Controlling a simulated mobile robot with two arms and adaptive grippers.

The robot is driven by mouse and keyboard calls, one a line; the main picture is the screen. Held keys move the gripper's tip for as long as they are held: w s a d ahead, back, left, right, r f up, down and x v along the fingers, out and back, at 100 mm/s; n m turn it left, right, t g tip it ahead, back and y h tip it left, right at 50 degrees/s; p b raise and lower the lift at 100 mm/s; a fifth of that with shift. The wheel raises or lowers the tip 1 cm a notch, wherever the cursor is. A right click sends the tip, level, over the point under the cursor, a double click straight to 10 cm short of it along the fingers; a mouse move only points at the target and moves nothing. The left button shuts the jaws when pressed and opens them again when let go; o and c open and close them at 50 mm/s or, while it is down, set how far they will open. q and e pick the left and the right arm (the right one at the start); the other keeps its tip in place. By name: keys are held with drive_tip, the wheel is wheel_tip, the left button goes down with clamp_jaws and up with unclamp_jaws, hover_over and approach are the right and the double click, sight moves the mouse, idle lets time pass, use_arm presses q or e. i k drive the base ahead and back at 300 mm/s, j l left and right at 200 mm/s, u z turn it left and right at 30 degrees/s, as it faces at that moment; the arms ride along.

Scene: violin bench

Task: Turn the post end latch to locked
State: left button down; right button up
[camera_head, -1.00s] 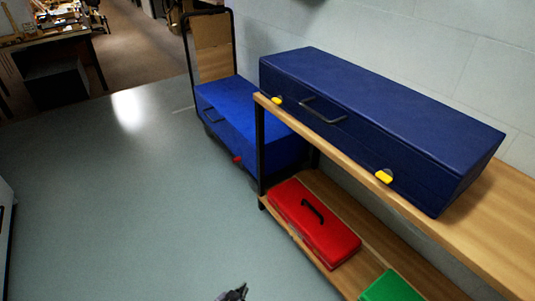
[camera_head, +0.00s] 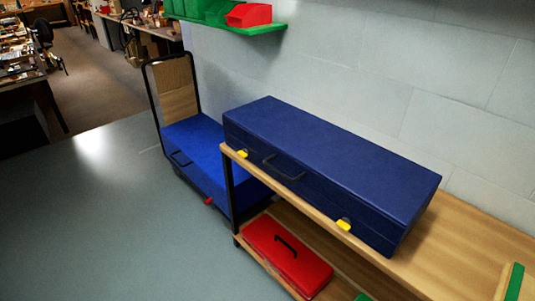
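A long dark blue case (camera_head: 330,165) lies closed on the upper wooden shelf. Its front has a black handle (camera_head: 283,168) between two yellow latches. The left latch (camera_head: 243,154) is near the shelf's black post (camera_head: 229,190). The right latch (camera_head: 343,224) is near the case's other end. Both latches look small and lie roughly sideways; I cannot tell locked from unlocked. Neither of my grippers is in view.
A blue case (camera_head: 200,158) with a red latch (camera_head: 208,201) lies on a trolley at left. A red toolbox (camera_head: 287,257) sits on the lower shelf. A green wall shelf (camera_head: 226,27) holds bins above. Open floor (camera_head: 90,220) spreads left.

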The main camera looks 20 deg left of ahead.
sight(243, 153)
drive_tip(key=i+j+z, duration=0.2)
drive_tip(key=j+z, duration=0.25)
drive_tip(key=j, duration=0.5)
drive_tip(key=j+z, duration=0.4)
drive_tip(key=j, duration=0.6)
